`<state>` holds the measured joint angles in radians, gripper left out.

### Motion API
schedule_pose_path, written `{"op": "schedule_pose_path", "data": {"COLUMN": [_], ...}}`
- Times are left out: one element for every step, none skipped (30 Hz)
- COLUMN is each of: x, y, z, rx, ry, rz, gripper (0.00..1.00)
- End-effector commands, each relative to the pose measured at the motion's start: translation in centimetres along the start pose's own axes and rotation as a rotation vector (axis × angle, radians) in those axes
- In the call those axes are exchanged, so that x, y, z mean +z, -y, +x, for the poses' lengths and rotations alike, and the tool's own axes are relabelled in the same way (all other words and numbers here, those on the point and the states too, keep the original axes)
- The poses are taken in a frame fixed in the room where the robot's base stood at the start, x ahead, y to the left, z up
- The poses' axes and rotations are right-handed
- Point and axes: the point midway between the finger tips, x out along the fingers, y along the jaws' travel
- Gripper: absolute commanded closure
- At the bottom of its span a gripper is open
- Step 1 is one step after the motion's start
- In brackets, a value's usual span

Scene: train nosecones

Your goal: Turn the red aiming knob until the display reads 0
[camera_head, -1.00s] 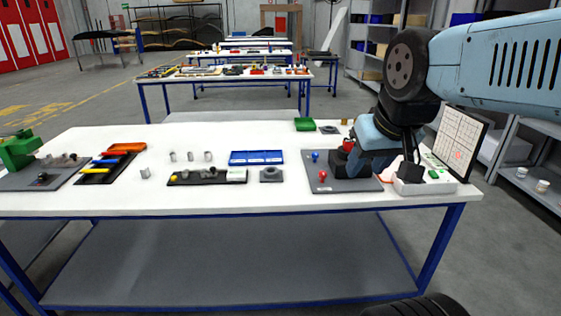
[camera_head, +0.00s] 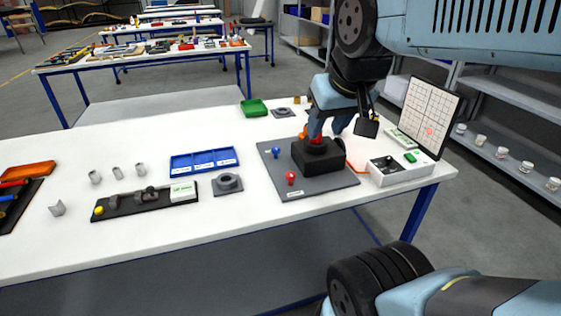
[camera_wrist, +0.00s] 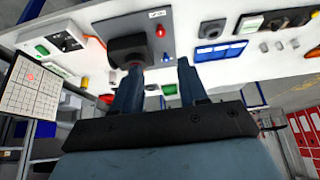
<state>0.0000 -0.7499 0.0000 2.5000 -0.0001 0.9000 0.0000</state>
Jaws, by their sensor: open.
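A grey plate (camera_head: 268,178) on the white table carries a black block (camera_head: 318,157) with a red part (camera_head: 316,138) on top. A small red knob (camera_head: 291,177) and a small blue knob (camera_head: 276,152) stand on the same plate. I cannot tell which red piece is the aiming knob. My gripper (camera_head: 326,132) is just above the block, its fingers apart close to the red part. The wrist view shows the open fingers (camera_wrist: 158,80) with the block (camera_wrist: 130,48) beyond. The white box (camera_head: 398,168) holds a small panel; no number is legible.
A gridded board (camera_head: 429,112) with a red mark stands at the table's right end. A blue tray (camera_head: 204,161), a grey ring block (camera_head: 228,184), a dark fixture (camera_head: 146,203) and a green tray (camera_head: 254,108) lie around.

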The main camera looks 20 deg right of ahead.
Motion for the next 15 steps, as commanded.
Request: {"op": "schedule_pose_path", "data": {"x": [0.0, 0.0, 0.0, 0.0, 0.0, 0.0, -0.1, -0.2, -0.4, -0.6, -0.8, -1.1, -1.5, -1.9, -2.5], "y": [0.0, 0.0, 0.0, 0.0, 0.0, 0.0, 0.0, 0.0, 0.0, 0.0, 0.0, 0.1, -0.3, -0.5, -0.5], "z": [0.0, 0.0, 0.0, 0.0, 0.0, 0.0, 0.0, 0.0, 0.1, 0.2, 0.3, 0.5, 0.8, 1.0, 1.3], "rx": [0.0, 0.0, 0.0, 0.0, 0.0, 0.0, 0.0, 0.0, 0.0, 0.0, 0.0, 0.0, 0.0, 0.0, 0.0], "ry": [0.0, 0.0, 0.0, 0.0, 0.0, 0.001, 0.002, 0.005, 0.012, 0.019, 0.029, 0.046, 0.061, 0.075, 0.099], "rz": [0.0, 0.0, 0.0, 0.0, 0.0, -0.001, -0.002, -0.005, -0.012, -0.019, -0.027, -0.041, -0.054, -0.069, -0.091], "gripper": [0.57, 0.57, 0.57, 0.57, 0.56, 0.52, 0.49, 0.46, 0.43, 0.43, 0.43, 0.43, 0.43, 0.43, 0.43]}}
